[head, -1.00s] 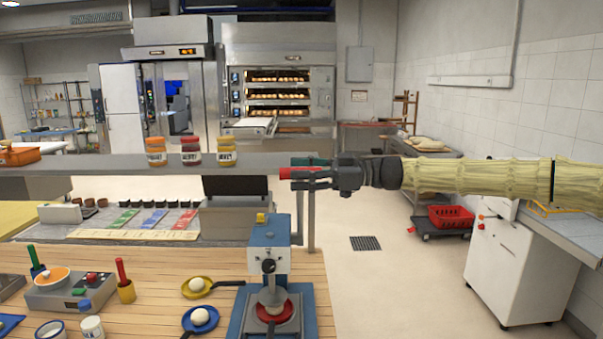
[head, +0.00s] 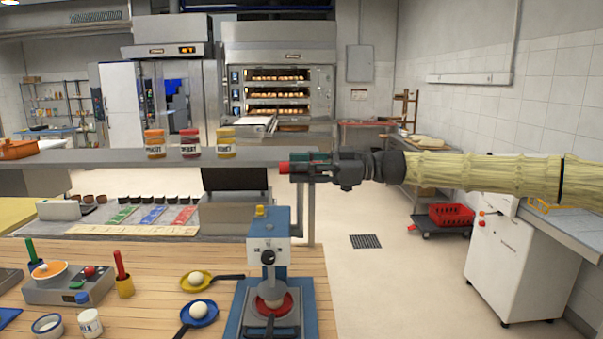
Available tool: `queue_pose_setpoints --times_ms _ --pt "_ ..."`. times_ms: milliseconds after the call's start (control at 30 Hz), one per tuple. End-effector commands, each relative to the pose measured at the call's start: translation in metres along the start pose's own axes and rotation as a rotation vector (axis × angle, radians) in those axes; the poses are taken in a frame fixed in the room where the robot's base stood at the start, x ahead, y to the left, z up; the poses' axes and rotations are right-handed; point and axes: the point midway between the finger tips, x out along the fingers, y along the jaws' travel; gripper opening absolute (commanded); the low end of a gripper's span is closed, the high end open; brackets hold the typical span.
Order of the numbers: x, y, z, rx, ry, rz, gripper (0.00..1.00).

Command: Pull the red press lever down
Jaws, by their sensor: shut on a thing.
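The press (head: 268,262) stands on the wooden counter at the bottom centre of the head view, with a blue and white head and a yellow block on top. A thin grey arm rises from its right side. The red press lever (head: 284,168) is at the top of that arm, with its red left end showing. My gripper (head: 303,170) reaches in from the right and is shut on the lever, hiding the rest of it. The lever stands high, well above the press head. A red round plate (head: 288,305) with a pale piece on it lies under the press.
A grey shelf (head: 110,158) with several jars runs behind and left of my gripper. Blue (head: 212,318) and yellow (head: 186,282) pans lie left of the press. A control box (head: 60,288) is further left.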

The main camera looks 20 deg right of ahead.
Motion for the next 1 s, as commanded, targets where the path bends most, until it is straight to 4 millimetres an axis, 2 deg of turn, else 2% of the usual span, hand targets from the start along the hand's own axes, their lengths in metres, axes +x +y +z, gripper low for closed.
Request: queue_pose_setpoints --times_ms 33,1000 --pt "0.0 -0.007 0.01 -0.009 0.001 -0.001 0.0" --pt "0.001 -0.077 0.052 -0.294 0.002 -0.001 0.0"
